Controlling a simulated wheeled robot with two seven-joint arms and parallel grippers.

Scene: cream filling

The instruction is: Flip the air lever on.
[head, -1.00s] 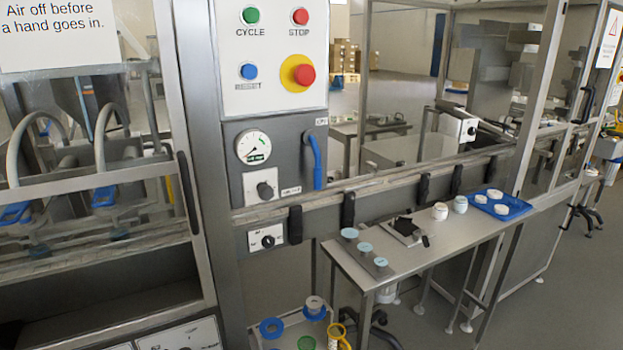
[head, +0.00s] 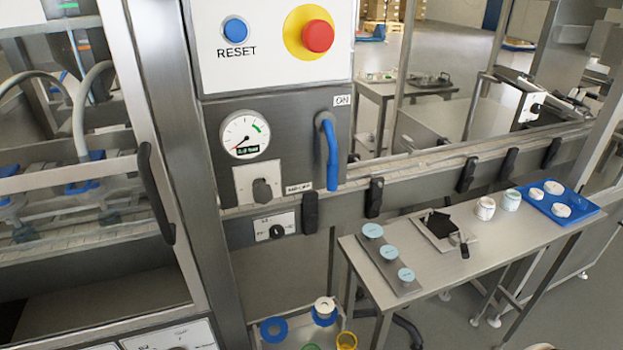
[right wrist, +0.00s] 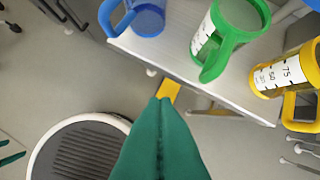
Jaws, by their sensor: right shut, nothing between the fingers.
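The air lever is a blue handle (head: 332,155) on the grey panel of the machine post in the head view. It hangs down from its pivot, with an ON plate (head: 342,100) above it and an air-off plate (head: 299,187) low to its left. A round pressure gauge (head: 245,135) is left of it, its needle pointing to the lower left. My right gripper (right wrist: 160,100) shows its green fingers shut and empty in the right wrist view, with no lever there. Two thin green shapes at that view's left edge may be my left gripper's fingers; neither gripper shows in the head view.
A knob (head: 262,190) sits under the gauge; RESET (head: 235,31) and a red stop button (head: 317,36) are above. Black handles line the rail below the lever. A bench (head: 450,255) stands right. Blue, green (right wrist: 228,35) and yellow jugs stand near my right gripper.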

